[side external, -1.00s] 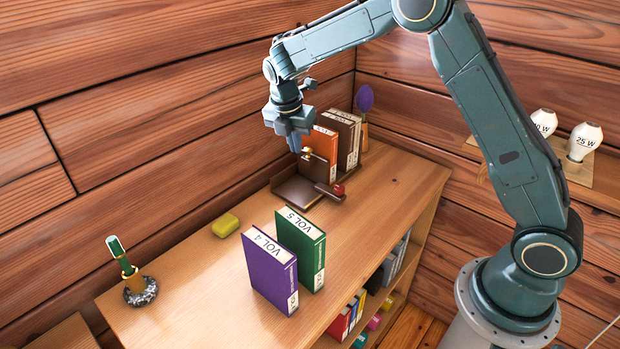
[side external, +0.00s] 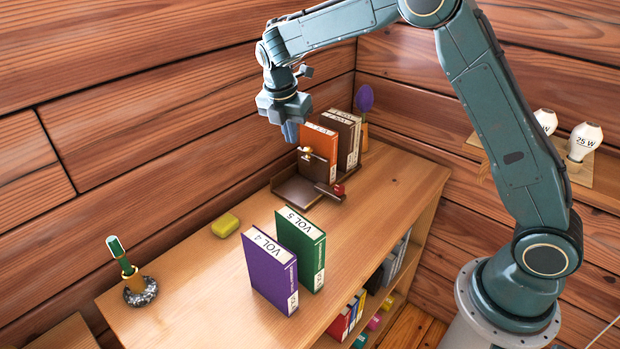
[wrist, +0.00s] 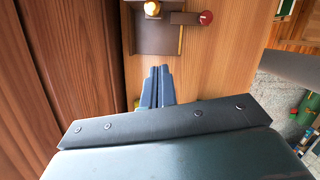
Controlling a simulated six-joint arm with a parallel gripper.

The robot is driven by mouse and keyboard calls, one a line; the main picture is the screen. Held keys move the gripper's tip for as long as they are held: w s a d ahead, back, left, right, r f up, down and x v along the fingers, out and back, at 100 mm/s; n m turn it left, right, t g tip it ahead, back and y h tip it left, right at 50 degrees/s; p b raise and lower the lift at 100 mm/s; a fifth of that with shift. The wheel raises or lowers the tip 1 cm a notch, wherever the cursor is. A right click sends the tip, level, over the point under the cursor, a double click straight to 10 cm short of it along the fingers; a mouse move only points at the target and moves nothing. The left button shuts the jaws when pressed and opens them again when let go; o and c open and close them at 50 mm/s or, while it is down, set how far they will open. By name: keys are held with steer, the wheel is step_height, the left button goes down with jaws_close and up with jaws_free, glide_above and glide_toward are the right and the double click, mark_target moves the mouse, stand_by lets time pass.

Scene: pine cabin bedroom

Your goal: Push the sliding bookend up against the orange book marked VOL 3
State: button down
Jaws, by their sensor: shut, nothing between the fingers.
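The sliding bookend (side external: 313,168) is a brown upright panel with a gold knob, standing in a dark brown tray (side external: 290,188). The orange book (side external: 322,138) stands directly behind it. The bookend's panel overlaps the book's lower part in the side view, and I cannot tell whether they touch. My gripper (side external: 290,138) is shut and empty, above and to the left of the bookend, apart from it. In the wrist view, the shut fingertips (wrist: 157,72) point toward the tray's near edge, with the gold knob (wrist: 152,8) at the top.
A lever with a red knob (side external: 338,189) lies across the tray's front right. Dark brown books (side external: 346,135) stand behind the orange one. Purple VOL 4 (side external: 270,272) and green VOL 5 (side external: 301,250) stand on the open shelf top. A yellow block (side external: 225,225) lies near the wall.

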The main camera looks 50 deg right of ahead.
mark_target(309, 149)
steer(key=w+d+f, duration=0.1)
steer(key=d+f, duration=0.5)
steer(key=f, duration=0.2)
steer(key=shift+w, duration=0.3)
stand_by(0.3)
steer(key=shift+d, duration=1.35)
steer(key=shift+a, duration=0.15)
